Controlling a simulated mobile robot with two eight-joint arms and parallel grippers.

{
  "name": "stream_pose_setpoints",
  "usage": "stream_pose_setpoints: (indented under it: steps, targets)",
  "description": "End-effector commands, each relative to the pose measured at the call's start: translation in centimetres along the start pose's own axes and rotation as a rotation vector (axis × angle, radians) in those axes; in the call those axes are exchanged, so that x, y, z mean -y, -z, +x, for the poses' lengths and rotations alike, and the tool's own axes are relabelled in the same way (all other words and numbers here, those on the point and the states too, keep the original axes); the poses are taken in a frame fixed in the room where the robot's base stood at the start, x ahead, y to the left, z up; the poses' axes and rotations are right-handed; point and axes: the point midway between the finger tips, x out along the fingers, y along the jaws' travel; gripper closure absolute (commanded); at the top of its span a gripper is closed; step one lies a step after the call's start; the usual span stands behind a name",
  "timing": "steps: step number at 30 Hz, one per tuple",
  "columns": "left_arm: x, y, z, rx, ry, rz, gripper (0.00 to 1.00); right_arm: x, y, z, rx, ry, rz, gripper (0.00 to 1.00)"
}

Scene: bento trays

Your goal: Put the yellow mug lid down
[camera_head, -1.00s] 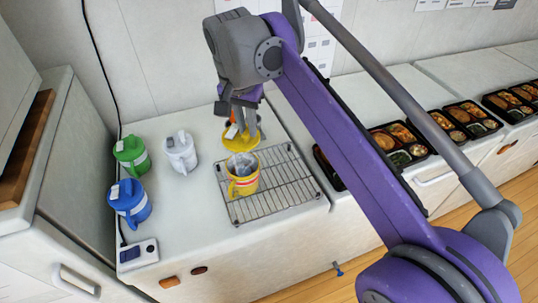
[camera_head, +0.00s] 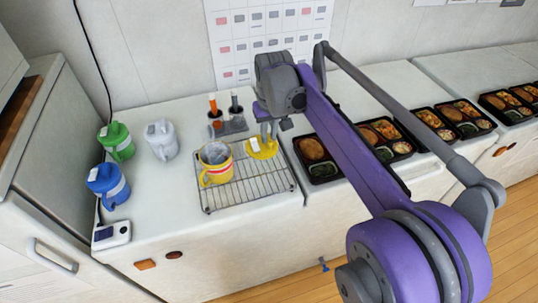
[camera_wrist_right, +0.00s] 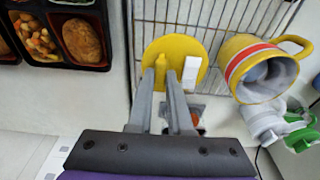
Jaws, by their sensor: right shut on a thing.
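The yellow mug lid (camera_head: 262,150) is a flat yellow disc with a white tab. My right gripper (camera_head: 266,135) is shut on its raised middle part. In the right wrist view the lid (camera_wrist_right: 190,58) is between the fingertips (camera_wrist_right: 170,75), over the edge of the wire rack. I cannot tell whether it touches the rack. The yellow mug (camera_head: 216,168), with red and white bands, stands upright and open on the rack to the left of the lid. It also shows in the right wrist view (camera_wrist_right: 258,72). My left gripper is not in view.
The wire rack (camera_head: 250,190) lies on the white counter. A grey holder (camera_head: 231,126) with upright handles is behind the rack. Several bento trays (camera_head: 325,172) line the right. A small white device (camera_head: 111,235) lies front left.

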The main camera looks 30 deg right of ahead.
Motion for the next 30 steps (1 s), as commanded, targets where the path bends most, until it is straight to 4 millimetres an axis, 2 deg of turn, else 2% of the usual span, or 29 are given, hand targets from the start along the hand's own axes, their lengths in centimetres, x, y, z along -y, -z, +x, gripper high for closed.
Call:
stream_pose_setpoints:
  steps: [3, 8, 14, 27, 28, 30]
  targets:
    - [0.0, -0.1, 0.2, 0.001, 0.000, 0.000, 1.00, 0.0, -0.3, 1.9, 0.000, 0.000, 0.001, 1.00]
    - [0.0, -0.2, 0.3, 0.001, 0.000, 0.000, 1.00, 0.0, -0.5, 3.4, 0.000, -0.001, 0.001, 1.00]
    - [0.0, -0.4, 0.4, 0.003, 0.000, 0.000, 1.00, 0.0, -0.9, 6.0, 0.000, -0.001, 0.002, 1.00]
    - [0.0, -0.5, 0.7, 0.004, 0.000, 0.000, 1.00, 0.0, -1.1, 6.8, 0.000, -0.001, 0.002, 1.00]
    - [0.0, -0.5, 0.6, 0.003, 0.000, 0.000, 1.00, 0.0, -1.0, 6.7, 0.000, -0.001, 0.002, 0.77]
    - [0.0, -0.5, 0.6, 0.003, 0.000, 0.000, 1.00, 0.0, -1.0, 6.7, 0.000, -0.001, 0.002, 0.65]
